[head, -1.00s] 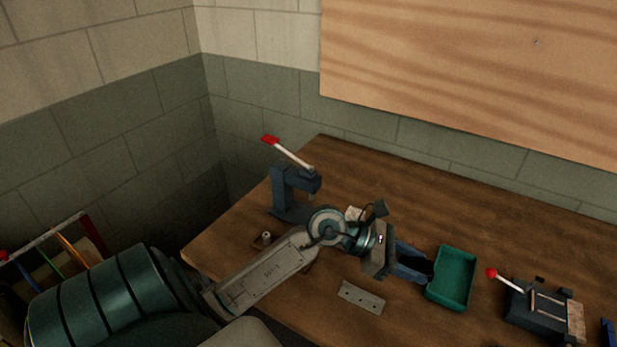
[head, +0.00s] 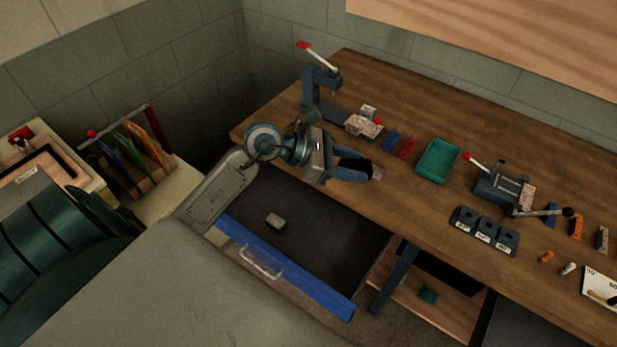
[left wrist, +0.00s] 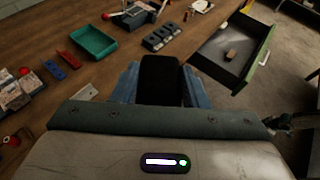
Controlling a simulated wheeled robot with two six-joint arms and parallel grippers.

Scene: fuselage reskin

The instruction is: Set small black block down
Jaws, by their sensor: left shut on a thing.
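My left gripper (head: 362,167) is shut on the small black block (left wrist: 160,78), which stands out dark between the blue fingers in the left wrist view. I cannot tell the height of the block above the bench. My right gripper is not recognisable in either view.
An open drawer (head: 330,215) with a blue front holds a small grey block (head: 275,220). A green tray (head: 437,162), a lever press (head: 320,90), a clamp fixture (head: 500,188) and a dark three-part holder (head: 484,232) stand on the bench. Bare wood shows between them.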

